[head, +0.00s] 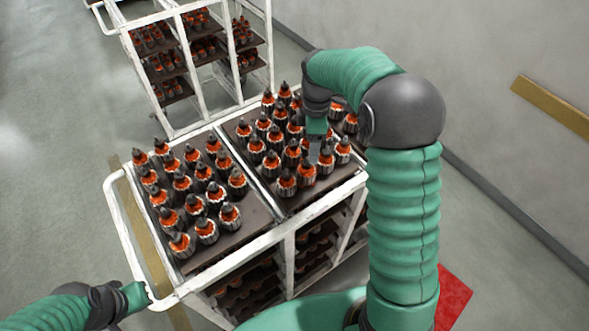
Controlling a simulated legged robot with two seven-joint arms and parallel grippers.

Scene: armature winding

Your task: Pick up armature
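One group, including a front armature (229,216), stands on the left tray (243,229). Another group, including a front armature (287,183), stands on the right tray (318,190). My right gripper (315,156) points down among the armatures on the right tray; its fingers are small and partly hidden, so I cannot tell whether it holds one. My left gripper (147,295) is at the cart's white handle (128,230); its fingers are unclear.
The white cart frame (290,250) has lower shelves with dark racks. A second white cart (185,60) with armatures on shelves stands behind. A wall (480,70) runs along the right. A red floor patch (453,295) lies at lower right. Floor at left is clear.

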